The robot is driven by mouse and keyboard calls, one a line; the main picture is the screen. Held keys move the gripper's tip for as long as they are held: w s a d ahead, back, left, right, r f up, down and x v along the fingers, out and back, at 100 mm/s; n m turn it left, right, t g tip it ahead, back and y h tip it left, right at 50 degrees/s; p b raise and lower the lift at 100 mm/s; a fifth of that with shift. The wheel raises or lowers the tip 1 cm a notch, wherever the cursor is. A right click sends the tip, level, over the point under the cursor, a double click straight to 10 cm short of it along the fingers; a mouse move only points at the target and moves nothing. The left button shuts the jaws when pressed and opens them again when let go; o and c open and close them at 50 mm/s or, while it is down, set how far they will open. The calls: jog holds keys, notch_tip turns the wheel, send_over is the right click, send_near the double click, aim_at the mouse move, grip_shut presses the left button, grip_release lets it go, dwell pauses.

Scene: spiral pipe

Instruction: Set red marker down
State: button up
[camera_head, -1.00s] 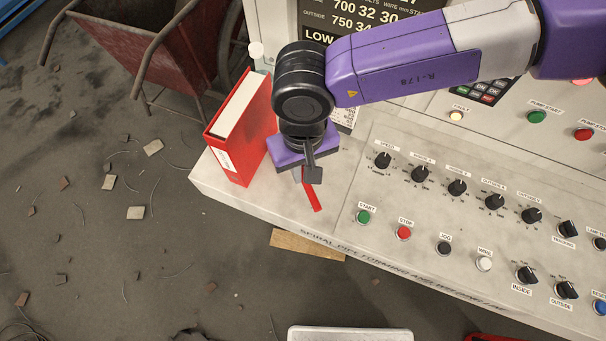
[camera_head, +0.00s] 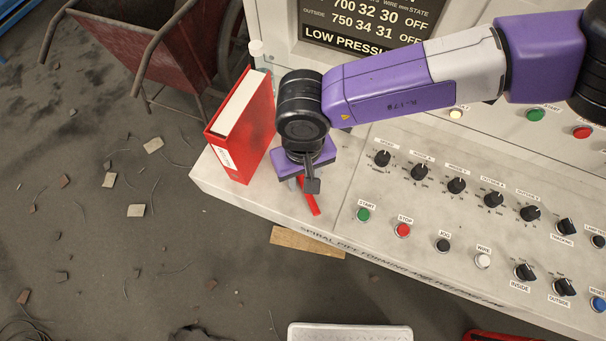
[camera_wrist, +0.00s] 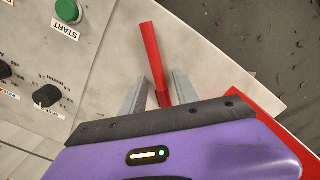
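The red marker (camera_head: 309,197) is a thin red stick at the left end of the grey console top (camera_head: 345,190). It lies on or very close to the surface; I cannot tell if it touches. My gripper (camera_head: 304,184) points down over its rear end. In the wrist view the marker (camera_wrist: 153,55) runs away from between the two grey fingers of my gripper (camera_wrist: 160,92). The fingers stand apart with a gap beside the marker. The marker's near end is hidden behind the gripper body.
A red binder (camera_head: 243,130) stands upright just left of my gripper. A green START button (camera_head: 363,215), a red STOP button (camera_head: 403,230) and several black knobs lie to the right. The console's front edge is close below the marker.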

jog(key=shift+r, duration=0.1)
notch_tip(320, 180, up, 12)
jog(key=b, duration=0.2)
dwell(0.4)
jog(key=shift+r, duration=0.1)
